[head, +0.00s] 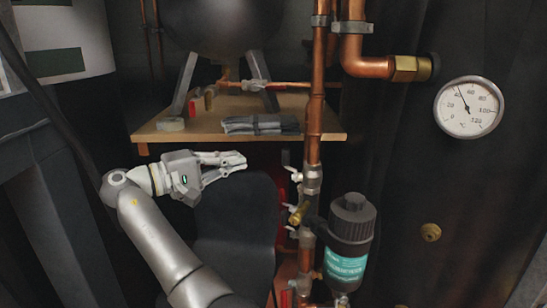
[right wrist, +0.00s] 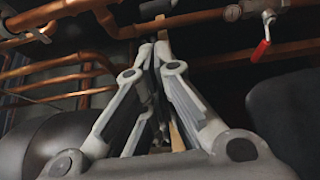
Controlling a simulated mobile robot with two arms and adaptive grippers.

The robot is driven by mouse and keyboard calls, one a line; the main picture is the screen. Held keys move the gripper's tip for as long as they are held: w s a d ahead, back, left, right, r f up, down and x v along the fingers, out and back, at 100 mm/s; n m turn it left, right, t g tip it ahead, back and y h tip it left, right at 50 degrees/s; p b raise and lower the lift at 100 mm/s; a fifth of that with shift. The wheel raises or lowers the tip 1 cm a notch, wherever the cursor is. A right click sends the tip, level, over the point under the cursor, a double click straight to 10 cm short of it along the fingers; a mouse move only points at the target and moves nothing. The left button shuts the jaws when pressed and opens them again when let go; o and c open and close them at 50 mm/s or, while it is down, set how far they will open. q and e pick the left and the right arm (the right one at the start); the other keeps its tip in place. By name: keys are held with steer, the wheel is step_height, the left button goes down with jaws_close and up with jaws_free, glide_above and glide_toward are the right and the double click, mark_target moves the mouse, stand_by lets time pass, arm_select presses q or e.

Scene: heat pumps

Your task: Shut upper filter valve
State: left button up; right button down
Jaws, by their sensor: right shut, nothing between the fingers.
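The black filter canister (head: 350,238) with a teal label hangs beside the vertical copper pipe. A grey valve body (head: 312,180) sits on that pipe above the canister, with a small light handle (head: 294,174) sticking out to the left; it looks like the upper filter valve. More small handles show lower down the same pipe. My right gripper (head: 243,160) is to the left of the upper handle, apart from it, with its fingers pointing right. Its fingertips are together and empty, also in the right wrist view (right wrist: 160,45). My left gripper is not in view.
A wooden shelf (head: 190,133) with dark folded items (head: 260,124) lies behind and above the gripper. A temperature gauge (head: 469,107) is on the right wall. In the right wrist view, copper pipes (right wrist: 60,55) and a red lever (right wrist: 262,49) show.

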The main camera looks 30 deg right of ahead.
steer(key=shift+s+r, duration=0.1)
steer(key=shift+r, duration=0.05)
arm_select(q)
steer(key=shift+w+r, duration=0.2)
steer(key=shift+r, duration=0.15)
arm_select(e)
steer(key=d, duration=1)
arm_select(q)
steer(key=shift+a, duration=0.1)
arm_select(e)
steer(key=shift+s+d, duration=0.1)
steer(key=shift+s, duration=0.05)
